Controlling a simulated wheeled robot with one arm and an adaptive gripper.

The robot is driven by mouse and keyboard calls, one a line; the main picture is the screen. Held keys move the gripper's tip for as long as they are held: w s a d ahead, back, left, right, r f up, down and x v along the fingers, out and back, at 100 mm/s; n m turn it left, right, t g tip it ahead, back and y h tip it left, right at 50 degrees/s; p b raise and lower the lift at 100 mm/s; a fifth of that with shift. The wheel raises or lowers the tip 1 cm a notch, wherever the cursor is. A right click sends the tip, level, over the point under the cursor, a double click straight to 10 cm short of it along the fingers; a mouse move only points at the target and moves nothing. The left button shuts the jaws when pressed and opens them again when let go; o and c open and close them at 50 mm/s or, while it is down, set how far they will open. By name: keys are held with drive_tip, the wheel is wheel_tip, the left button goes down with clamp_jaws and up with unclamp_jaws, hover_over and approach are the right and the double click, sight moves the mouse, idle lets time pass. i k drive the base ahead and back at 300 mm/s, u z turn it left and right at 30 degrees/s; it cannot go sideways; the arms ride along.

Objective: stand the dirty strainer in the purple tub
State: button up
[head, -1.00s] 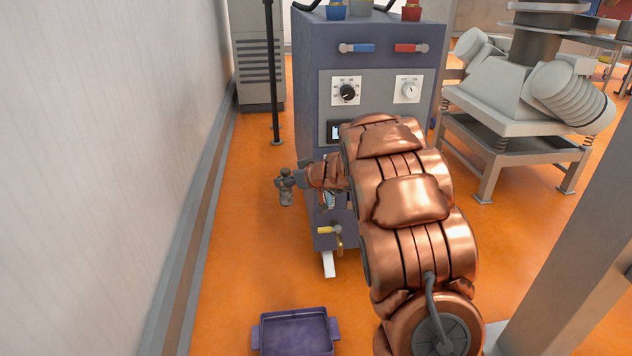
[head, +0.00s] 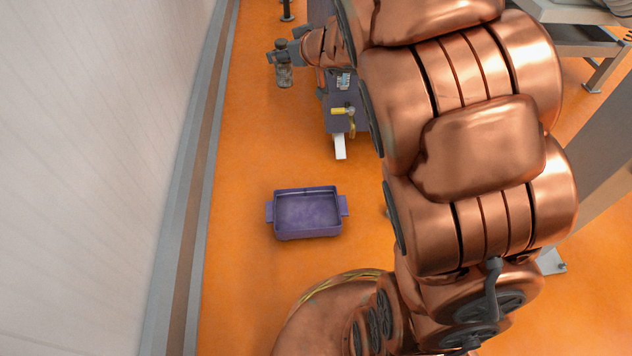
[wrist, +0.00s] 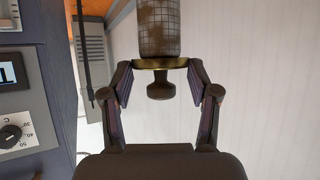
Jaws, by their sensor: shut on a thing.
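The dirty strainer (wrist: 159,28) is a mesh cylinder with brown stains, a brass flange and a dark knob. It fills the top middle of the wrist view. My gripper (wrist: 160,66) is shut on it at the flange, one finger on each side. In the head view my gripper (head: 284,57) is at the upper left, with the strainer (head: 284,77) hanging below it, roughly upright. The purple tub (head: 308,233) stands on the orange floor, lower in the picture and apart from the strainer. It looks empty and has a handle at each side.
A pale wall (head: 100,150) runs along the left. The blue-grey machine (head: 338,118), with a yellow-handled valve (head: 342,110), is behind the tub, partly hidden by my arm. Orange floor (head: 245,150) is clear between the wall and the machine, and around the tub.

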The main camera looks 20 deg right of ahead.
sight(314, 215)
drive_tip(key=z, duration=1.7)
drive_tip(key=k, duration=0.75)
drive_tip(key=u, duration=2)
